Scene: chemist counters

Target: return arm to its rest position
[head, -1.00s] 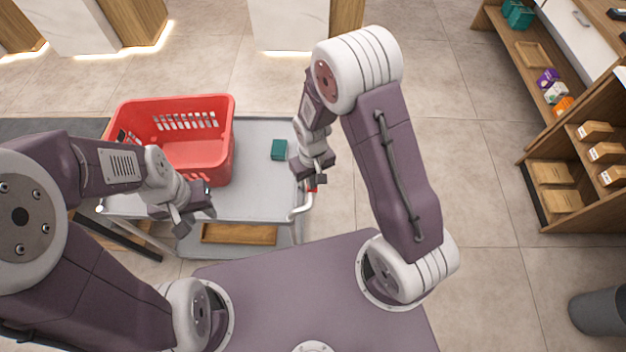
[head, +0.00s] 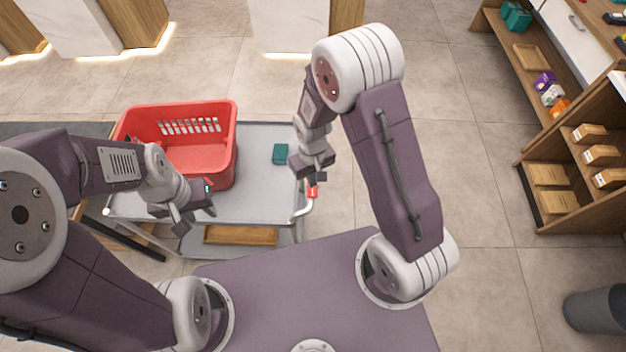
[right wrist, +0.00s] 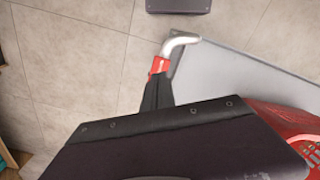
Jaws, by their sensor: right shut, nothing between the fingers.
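My right gripper (head: 308,176) hangs at the end of the raised, bent right arm, over the right edge of the grey cart (head: 256,198). It is shut with nothing in it. In the right wrist view the dark gripper body fills the lower part, and its fingers (right wrist: 157,95) overlap the red part of the cart's handle; I cannot tell whether they touch. My left gripper (head: 195,221) is open and empty, over the left front part of the cart, near the basket.
A red basket (head: 180,150) stands on the cart's left side, and a teal box (head: 280,154) lies right of it. The cart's handle (head: 302,209) sticks out close under my right gripper. Wooden shelves (head: 560,150) stand at right, with a grey bin (head: 595,311). Floor between is clear.

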